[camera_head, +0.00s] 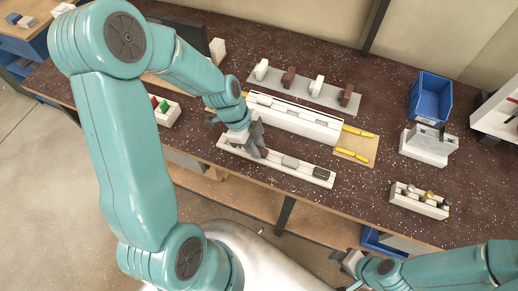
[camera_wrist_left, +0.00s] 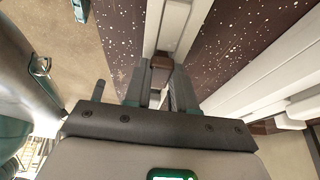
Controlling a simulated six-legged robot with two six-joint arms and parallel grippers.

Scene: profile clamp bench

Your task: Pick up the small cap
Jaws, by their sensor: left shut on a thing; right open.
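My left gripper (camera_head: 257,150) is at the left part of a long white tray (camera_head: 230,150) near the bench's front edge. In the left wrist view its fingers (camera_wrist_left: 160,78) are shut on a small brown cap (camera_wrist_left: 161,62), partly hidden between them. The cap is low at the tray; I cannot tell whether it still touches it. A grey cap (camera_head: 290,161) and a black cap (camera_head: 321,173) sit in the same tray to the right. My right gripper (camera_head: 347,262) is open and empty in front of the bench at the bottom.
Behind the tray is a white profile clamp (camera_head: 300,119), with yellow-handled tools (camera_head: 352,155) at its right. A grey strip (camera_head: 318,94) holds white and brown blocks. A blue bin (camera_head: 430,98), white fixture (camera_head: 428,149) and small holder (camera_head: 418,205) stand right.

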